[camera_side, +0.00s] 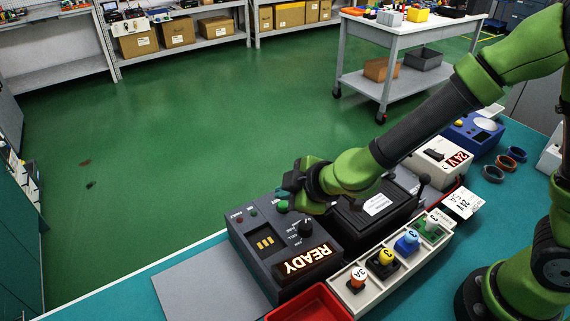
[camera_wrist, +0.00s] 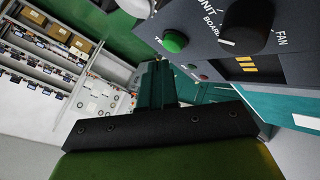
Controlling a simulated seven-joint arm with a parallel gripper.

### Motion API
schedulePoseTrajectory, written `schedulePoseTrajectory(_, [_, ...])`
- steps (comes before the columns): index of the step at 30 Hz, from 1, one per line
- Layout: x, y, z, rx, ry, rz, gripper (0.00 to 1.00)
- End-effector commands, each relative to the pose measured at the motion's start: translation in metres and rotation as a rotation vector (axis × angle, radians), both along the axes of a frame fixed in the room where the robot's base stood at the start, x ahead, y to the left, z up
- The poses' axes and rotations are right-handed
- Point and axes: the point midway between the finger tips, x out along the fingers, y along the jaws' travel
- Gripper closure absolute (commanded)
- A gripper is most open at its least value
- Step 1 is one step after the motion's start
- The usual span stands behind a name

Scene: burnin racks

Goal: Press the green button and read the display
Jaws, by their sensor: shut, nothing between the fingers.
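A dark grey control box (camera_side: 262,262) stands on the teal bench. Its green button (camera_side: 282,206) is on its back part, and it also shows clear and round in the wrist view (camera_wrist: 175,41). The display (camera_side: 303,262) on its front part is lit and reads "READY" in orange-white letters. My gripper (camera_side: 284,192) is over the back of the box, close to the green button. In the wrist view its teal fingers (camera_wrist: 156,80) are together and empty, beside the button in the picture. I cannot tell the exact gap between fingertips and button.
A black knob (camera_side: 305,229) is beside the button. To the right are a black unit (camera_side: 372,216) and a pale rack (camera_side: 437,243) with coloured, numbered fuses. A red tray (camera_side: 310,306) is at the front. A white 24V box (camera_side: 438,164) stands farther back.

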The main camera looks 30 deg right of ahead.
Motion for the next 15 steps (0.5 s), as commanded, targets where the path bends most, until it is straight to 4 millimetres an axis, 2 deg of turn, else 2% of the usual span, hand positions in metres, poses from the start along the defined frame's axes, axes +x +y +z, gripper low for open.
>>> schedulePoseTrajectory(15, [0.0,-0.0001,-0.0088,0.0,0.001,0.0,1.0])
